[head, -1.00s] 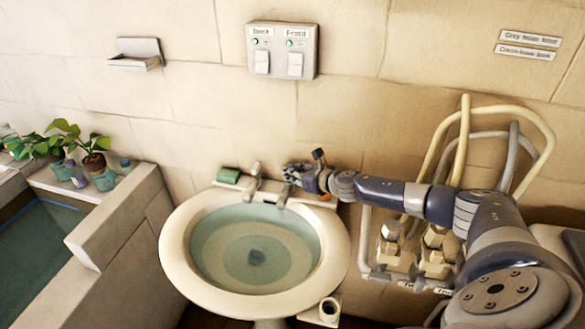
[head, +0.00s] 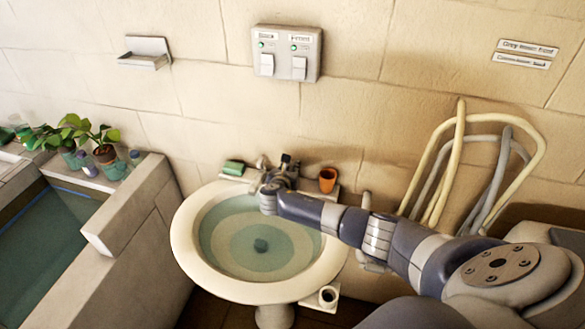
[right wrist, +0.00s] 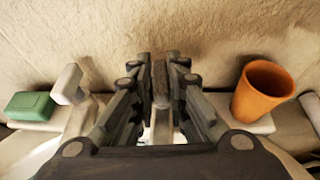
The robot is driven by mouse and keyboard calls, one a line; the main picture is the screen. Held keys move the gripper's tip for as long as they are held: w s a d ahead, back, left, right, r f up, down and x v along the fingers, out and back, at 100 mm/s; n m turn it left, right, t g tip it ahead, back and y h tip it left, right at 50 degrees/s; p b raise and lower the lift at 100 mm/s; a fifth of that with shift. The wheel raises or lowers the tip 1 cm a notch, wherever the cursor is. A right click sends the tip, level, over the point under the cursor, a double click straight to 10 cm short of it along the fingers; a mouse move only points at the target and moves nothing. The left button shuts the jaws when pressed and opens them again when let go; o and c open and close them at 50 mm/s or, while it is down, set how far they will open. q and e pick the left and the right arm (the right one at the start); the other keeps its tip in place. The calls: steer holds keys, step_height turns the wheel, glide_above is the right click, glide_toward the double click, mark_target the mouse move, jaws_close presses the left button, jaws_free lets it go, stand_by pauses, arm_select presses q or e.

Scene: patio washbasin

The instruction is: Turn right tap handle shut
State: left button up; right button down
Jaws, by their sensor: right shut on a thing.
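The right tap handle (right wrist: 160,88) shows in the right wrist view as a narrow upright piece between my fingers. My right gripper (right wrist: 160,70) is shut on it, with a finger pressed on each side. In the head view my right gripper (head: 284,168) is at the back rim of the washbasin (head: 188,245) and hides most of the right tap. The left tap (right wrist: 70,88) stands apart, to the left of my fingers; it also shows in the head view (head: 261,164). My left gripper is not in view.
A green soap block (right wrist: 30,106) lies left of the taps and an orange cup (right wrist: 262,92) stands right of them. The wall is close behind. Pale and grey pipes (head: 455,150) rise at the right. A switch box (head: 286,54) hangs above.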

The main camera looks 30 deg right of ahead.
steer(key=m+g+h+b, duration=0.1)
steer(key=m+g+b, duration=0.1)
steer(key=b, duration=0.1)
steer(key=m+g+h+b, duration=0.1)
steer(key=shift+w+a+f+m+g+h, duration=0.2)
steer(key=shift+f+m+g+h, duration=0.1)
steer(key=shift+m+g, duration=0.1)
steer(key=shift+r+m+g+b, duration=0.15)
steer(key=shift+m+g+b, duration=0.35)
steer(key=shift+b, duration=0.35)
steer(key=c, duration=2.4)
jaws_free()
steer(key=shift+r+m+g+h+b, duration=0.2)
steer(key=shift+m+g+h+b, duration=0.1)
steer(key=shift+h+b, duration=0.1)
steer(key=c, duration=2.4)
jaws_free()
steer(key=shift+d, duration=0.1)
steer(key=c, duration=2.4)
jaws_free()
steer(key=shift+w, duration=0.1)
steer(key=c, duration=1.6)
jaws_free()
steer(key=shift+d+f, duration=0.1)
steer(key=shift+w, duration=0.1)
